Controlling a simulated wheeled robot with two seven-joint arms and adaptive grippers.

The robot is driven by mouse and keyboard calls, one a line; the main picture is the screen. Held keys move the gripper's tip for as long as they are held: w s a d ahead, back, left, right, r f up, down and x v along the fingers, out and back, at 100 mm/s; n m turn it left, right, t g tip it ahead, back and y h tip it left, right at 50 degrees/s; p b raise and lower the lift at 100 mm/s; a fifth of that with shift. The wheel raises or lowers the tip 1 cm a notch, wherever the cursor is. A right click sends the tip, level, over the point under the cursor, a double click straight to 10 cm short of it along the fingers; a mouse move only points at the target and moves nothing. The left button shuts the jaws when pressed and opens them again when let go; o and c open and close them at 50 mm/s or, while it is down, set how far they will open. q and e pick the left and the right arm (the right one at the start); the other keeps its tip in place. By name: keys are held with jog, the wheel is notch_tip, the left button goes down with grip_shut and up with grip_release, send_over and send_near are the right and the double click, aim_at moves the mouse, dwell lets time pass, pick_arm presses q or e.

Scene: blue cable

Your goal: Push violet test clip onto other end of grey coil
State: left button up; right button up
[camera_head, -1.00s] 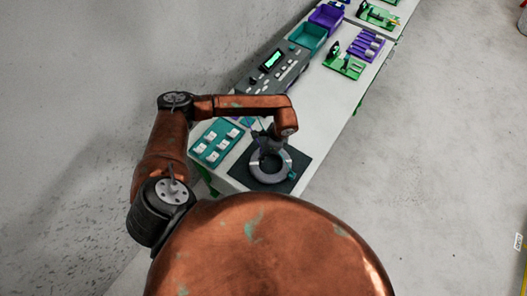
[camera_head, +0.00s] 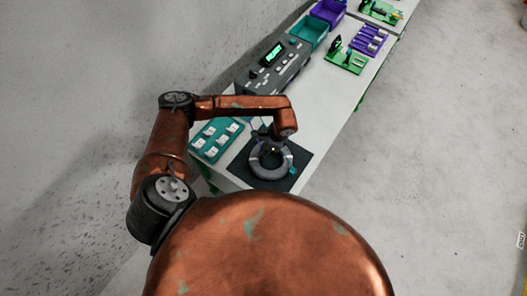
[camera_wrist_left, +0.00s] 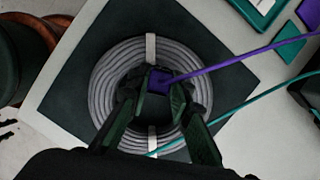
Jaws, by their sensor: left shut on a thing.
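The grey coil (camera_head: 268,175) lies flat on a dark mat (camera_head: 301,157); in the left wrist view the coil (camera_wrist_left: 107,72) is bound by two white bands. My left gripper (camera_head: 270,138) points down over the coil. In the left wrist view the gripper (camera_wrist_left: 161,90) is shut on the violet test clip (camera_wrist_left: 160,79), which appears over the coil's open centre. A violet lead (camera_wrist_left: 235,58) runs from the clip to the upper right. I cannot tell whether the clip touches a coil end. My right gripper is not in view.
A teal lead (camera_wrist_left: 238,107) crosses the coil's lower side. A teal piece (camera_head: 292,170) sits at the coil's right edge. A teal tray (camera_head: 209,154) of white parts lies left of the mat. A grey console (camera_head: 272,68) with a green display stands behind.

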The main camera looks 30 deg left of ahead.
pick_arm(q)
jog(key=shift+a+f, duration=0.1)
dwell(0.6)
jog(key=shift+f, duration=0.4)
dwell(0.6)
jog(key=shift+f, duration=0.5)
dwell(1.0)
dwell(0.7)
jog(key=shift+s+f, duration=0.15)
jog(key=shift+f, duration=0.05)
dwell(0.6)
jog(key=o, duration=0.4)
jog(key=shift+o, duration=0.2)
jog(key=o, duration=0.6)
jog(key=shift+o, duration=0.2)
